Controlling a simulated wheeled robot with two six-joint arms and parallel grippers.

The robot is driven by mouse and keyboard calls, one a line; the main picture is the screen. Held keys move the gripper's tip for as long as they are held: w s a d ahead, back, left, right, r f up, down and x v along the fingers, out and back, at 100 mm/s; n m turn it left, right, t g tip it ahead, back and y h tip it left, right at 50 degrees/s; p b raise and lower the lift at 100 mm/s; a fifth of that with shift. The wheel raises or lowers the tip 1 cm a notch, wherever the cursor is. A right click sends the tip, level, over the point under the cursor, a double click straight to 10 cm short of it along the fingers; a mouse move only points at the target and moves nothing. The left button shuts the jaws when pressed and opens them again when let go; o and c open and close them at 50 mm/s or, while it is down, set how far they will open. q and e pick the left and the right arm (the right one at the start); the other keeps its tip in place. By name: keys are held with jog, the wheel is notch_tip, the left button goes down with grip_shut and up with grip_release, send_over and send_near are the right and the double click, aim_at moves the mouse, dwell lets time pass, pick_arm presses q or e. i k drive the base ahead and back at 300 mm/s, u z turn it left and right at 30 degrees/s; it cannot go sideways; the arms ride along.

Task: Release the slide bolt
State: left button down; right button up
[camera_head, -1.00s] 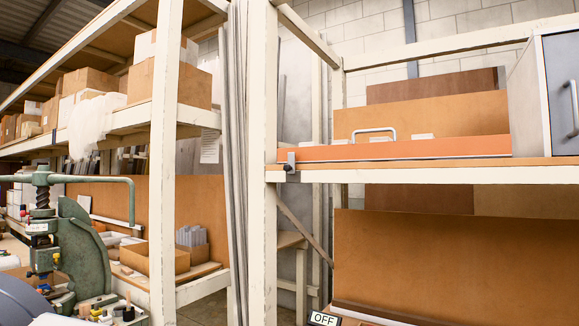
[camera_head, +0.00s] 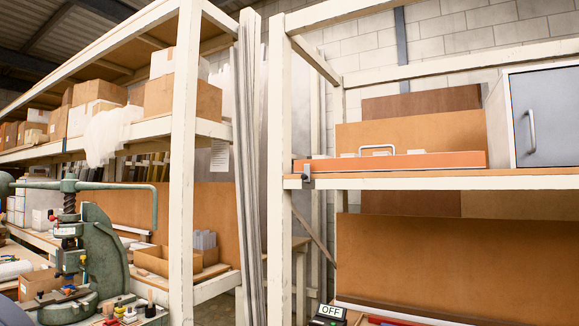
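A small grey metal fitting (camera_head: 306,174), which looks like the slide bolt, is at the left end of the shelf's front edge. It is too small to tell whether it is drawn or home. It sits at the left end of a long, flat orange panel (camera_head: 410,161) lying on the shelf board (camera_head: 440,183). A pale bar handle (camera_head: 377,150) stands above the panel. Neither of my grippers is in view.
A grey cabinet door (camera_head: 549,115) with a bar handle stands at the shelf's right. Below are an OFF sign (camera_head: 331,311) and a brown back panel (camera_head: 440,260). A green fly press (camera_head: 104,255) stands at left, before a shelf post (camera_head: 186,160).

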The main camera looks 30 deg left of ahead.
aim_at(306, 176)
jog(key=k, duration=0.7)
jog(key=u, duration=0.45)
jog(key=i, duration=0.45)
jog(key=u, duration=0.65)
jog(key=i, duration=1.35)
jog(key=z, duration=1.2)
jog(key=i, duration=0.35)
jog(key=z, duration=0.35)
